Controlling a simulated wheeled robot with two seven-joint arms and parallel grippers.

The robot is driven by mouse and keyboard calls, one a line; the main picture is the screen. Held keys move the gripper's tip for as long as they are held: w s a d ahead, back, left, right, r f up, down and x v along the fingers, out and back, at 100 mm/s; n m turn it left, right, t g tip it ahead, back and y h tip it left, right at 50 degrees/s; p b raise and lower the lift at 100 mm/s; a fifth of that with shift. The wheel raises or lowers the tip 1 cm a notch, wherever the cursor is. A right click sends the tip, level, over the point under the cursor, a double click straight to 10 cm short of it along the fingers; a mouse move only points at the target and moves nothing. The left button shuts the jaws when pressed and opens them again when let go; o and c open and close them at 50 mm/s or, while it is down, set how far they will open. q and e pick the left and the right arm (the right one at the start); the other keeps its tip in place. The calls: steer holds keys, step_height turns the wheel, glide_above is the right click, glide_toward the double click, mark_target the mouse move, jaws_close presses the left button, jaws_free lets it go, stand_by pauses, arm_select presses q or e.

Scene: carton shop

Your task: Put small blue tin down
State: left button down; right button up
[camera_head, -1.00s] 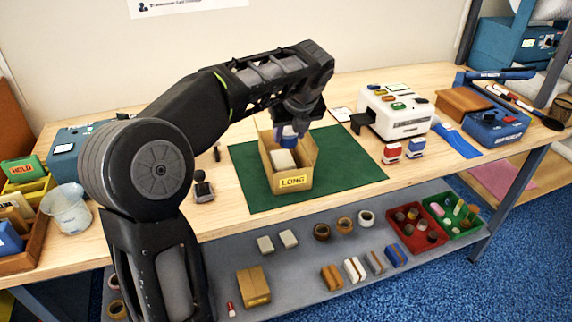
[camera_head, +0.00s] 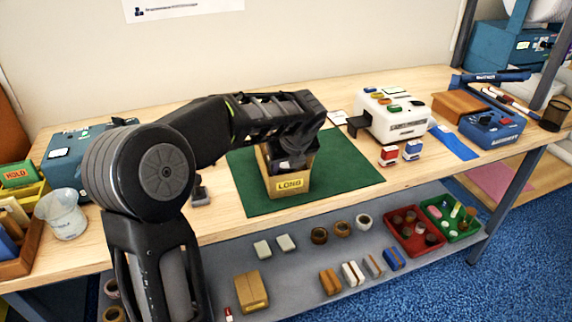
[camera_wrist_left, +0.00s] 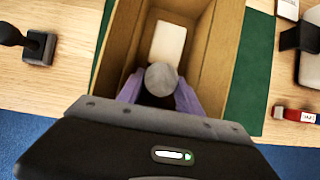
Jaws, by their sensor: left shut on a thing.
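The open carton (camera_head: 296,186) labelled LONG stands on the green mat (camera_head: 243,172). My left gripper (camera_head: 289,163) reaches down into it from above, with its fingertips hidden by the carton in the head view. In the left wrist view the purple fingers (camera_wrist_left: 160,92) are shut on the small tin, whose round grey top (camera_wrist_left: 161,77) shows between them. The tin is inside the carton walls (camera_wrist_left: 206,52). I cannot tell whether it touches the carton floor. A pale block (camera_wrist_left: 168,42) lies in the carton beside the tin. My right gripper is not in view.
A black-handled stamp (camera_wrist_left: 38,45) stands left of the carton. Right of the mat are a white machine (camera_head: 397,118) and red and blue stamps (camera_head: 389,156). Bare green mat lies right of the carton. A lower shelf holds rolls, blocks and bins.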

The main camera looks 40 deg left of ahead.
arm_select(q)
steer(key=shift+f, duration=0.55)
steer(key=c, duration=1.1)
jaws_free()
steer(key=shift+r, duration=0.15)
steer(key=shift+r, duration=0.3)
steer(key=v, duration=1.2)
steer(key=shift+r, duration=0.15)
